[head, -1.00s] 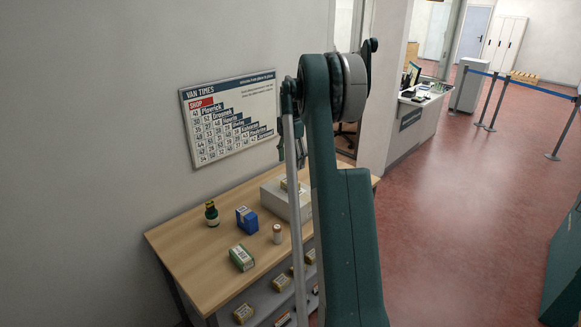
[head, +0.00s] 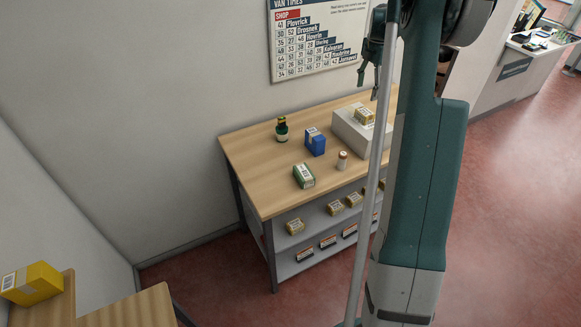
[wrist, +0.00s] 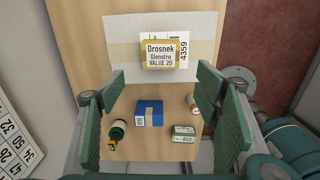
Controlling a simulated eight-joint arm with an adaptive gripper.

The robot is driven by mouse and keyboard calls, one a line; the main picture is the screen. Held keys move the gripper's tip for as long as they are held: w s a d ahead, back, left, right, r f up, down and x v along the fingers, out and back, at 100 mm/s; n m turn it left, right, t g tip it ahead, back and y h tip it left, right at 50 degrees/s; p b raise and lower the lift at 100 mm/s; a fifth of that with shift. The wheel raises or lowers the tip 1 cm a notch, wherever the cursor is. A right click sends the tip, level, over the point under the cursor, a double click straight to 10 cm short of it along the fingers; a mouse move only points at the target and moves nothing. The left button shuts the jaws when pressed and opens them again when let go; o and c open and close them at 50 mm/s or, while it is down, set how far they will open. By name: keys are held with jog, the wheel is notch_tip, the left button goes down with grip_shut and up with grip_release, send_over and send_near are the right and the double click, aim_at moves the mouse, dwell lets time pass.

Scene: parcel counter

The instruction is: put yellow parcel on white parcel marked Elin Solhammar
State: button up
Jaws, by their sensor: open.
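A large white parcel (head: 352,138) lies at the back right of the wooden table. A small yellow-tan parcel (head: 365,116) rests on top of it; in the wrist view its label (wrist: 161,54) reads Drosnek, Glenstro, VALUE 20. It covers part of the white parcel's label, so no name shows there. A bigger yellow parcel (head: 36,283) sits on a wooden surface at the lower left of the head view. My gripper (head: 368,90) is open and empty above the table. In the wrist view its green fingers (wrist: 160,82) are wide apart, with nothing between them.
On the table (head: 262,163) stand a dark green bottle (head: 281,130), a blue box (head: 315,142), a white-green box (head: 304,176) and a small capped bottle (head: 342,160). Shelves below hold small boxes (head: 295,226). A wall board (head: 318,40) hangs behind.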

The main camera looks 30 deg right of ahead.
jog(key=s+a+r+m+t, duration=0.1)
jog(key=s+a+r+m, duration=0.35)
jog(key=a, duration=0.75)
jog(key=s+a+r+m+t+h, duration=0.1)
jog(key=s+a+r, duration=0.1)
jog(key=a+r, duration=0.75)
jog(key=s+a+r+m+t, duration=0.1)
jog(key=s+a+r+m, duration=0.2)
jog(key=a, duration=1.1)
jog(key=s+a+f+m+t, duration=0.2)
jog(key=s+a+f+m, duration=0.2)
jog(key=s+a, duration=0.8)
jog(key=s+a+f+m+t+y, duration=0.1)
jog(key=s+a+f+m, duration=0.3)
jog(key=s+a, duration=0.9)
jog(key=shift+s+a+f+m+t, duration=0.25)
jog(key=shift+s+m+t, duration=0.4)
jog(key=shift+s, duration=0.45)
